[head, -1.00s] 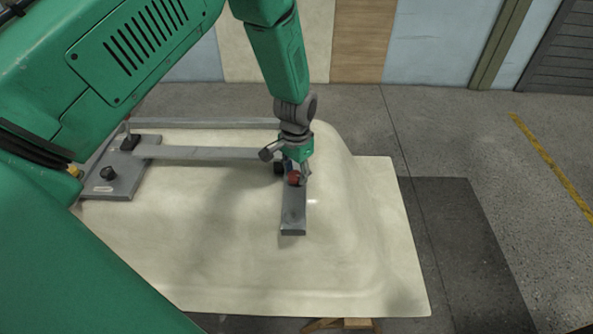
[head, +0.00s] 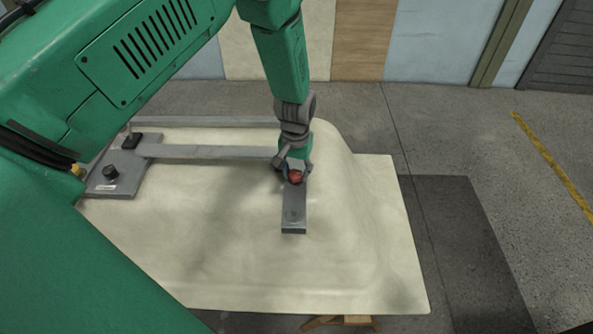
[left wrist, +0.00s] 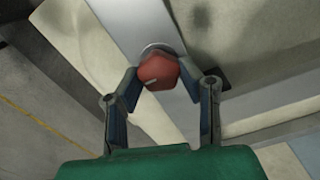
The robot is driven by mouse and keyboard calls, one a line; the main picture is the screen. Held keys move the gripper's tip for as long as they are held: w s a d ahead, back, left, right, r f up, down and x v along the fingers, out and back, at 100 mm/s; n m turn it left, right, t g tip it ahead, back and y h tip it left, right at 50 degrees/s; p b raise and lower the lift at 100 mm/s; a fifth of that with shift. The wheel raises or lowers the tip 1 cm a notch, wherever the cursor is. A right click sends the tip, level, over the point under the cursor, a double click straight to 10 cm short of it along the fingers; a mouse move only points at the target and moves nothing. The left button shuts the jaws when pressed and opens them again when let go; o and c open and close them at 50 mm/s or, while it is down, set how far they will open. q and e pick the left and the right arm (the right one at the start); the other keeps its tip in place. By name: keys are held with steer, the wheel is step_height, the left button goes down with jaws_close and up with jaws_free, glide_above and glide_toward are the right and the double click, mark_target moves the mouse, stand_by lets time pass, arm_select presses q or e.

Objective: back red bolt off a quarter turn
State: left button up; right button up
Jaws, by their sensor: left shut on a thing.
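The red bolt (left wrist: 157,71) has a faceted head with a small pale mark. It sits on a grey metal bar and also shows in the head view (head: 296,177). My left gripper (left wrist: 160,84) is shut on the bolt head, with a finger on each side of it. In the head view my left gripper (head: 294,172) reaches down over the bolt and hides part of it. My right gripper does not show.
The cream tub shell (head: 220,250) lies under the bar (head: 294,215). A flat metal strip (head: 210,152) runs left to a plate (head: 120,180) with dark knobs. A wooden support (head: 343,321) shows below the shell. Open floor lies to the right.

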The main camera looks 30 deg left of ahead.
mark_target(296, 171)
arm_select(q)
steer(key=shift+w+r, duration=0.2)
steer(key=shift+w, duration=0.2)
steer(key=o, duration=1.1)
steer(key=shift+o, duration=0.2)
steer(key=shift+s+f, duration=0.1)
steer(key=shift+s, duration=0.1)
steer(key=shift+r, duration=0.25)
step_height(296, 171, up, 11)
steer(key=shift+r, duration=0.15)
